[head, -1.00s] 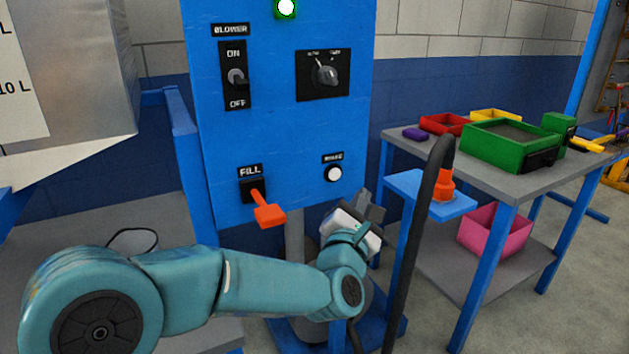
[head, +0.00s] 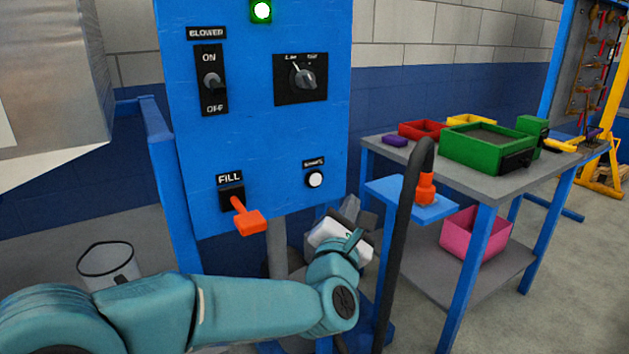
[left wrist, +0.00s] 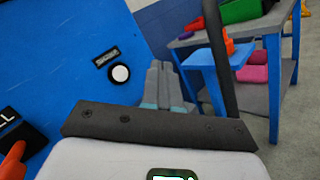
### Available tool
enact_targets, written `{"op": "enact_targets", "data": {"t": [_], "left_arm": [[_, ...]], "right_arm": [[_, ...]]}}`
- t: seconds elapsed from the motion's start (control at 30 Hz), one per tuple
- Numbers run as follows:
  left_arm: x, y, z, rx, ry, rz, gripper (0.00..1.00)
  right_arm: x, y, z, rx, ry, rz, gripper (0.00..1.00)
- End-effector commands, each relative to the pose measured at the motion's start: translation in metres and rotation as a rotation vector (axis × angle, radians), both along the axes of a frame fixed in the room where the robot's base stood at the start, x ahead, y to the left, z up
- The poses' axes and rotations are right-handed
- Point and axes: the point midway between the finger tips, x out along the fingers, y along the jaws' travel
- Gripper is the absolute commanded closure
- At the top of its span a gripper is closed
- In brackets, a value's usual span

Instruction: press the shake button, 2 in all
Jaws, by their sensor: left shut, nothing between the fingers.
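The shake button (head: 315,179) is a round white button in a dark ring on the lower right of the blue panel (head: 270,135), under a small black label. It also shows in the left wrist view (left wrist: 120,73), left of my fingers. My left gripper (head: 352,212) is below and to the right of the button in the head view, apart from it. Its fingers (left wrist: 164,88) are together with nothing between them. Nothing covers the button. My right gripper is in neither view.
An orange fill lever (head: 250,221) sticks out left of the button. A black hose (head: 408,230) with an orange fitting (head: 426,188) stands right of my gripper, by a small blue shelf (head: 385,189). A grey table (head: 390,155) with coloured bins is at the right.

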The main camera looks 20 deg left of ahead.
Motion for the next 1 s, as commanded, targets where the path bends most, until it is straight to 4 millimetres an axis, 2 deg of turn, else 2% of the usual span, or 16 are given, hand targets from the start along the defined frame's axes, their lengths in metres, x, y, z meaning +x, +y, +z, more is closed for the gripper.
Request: {"op": "enact_targets", "data": {"t": [0.47, 0.5, 0.6, 1.0], "left_arm": [[0.036, 0.051, 0.002, 0.001, 0.002, 0.006, 1.0], [0.04, 0.055, -0.003, -0.001, -0.001, 0.007, 1.0], [0.046, 0.062, -0.002, -0.001, -0.001, 0.006, 1.0], [0.052, 0.071, 0.0, 0.0, 0.001, 0.004, 1.0]], "right_arm": [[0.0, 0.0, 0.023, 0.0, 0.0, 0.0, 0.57], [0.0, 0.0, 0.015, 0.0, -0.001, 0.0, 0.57], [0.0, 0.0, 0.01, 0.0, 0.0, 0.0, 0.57], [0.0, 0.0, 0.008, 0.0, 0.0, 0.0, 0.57]]}}
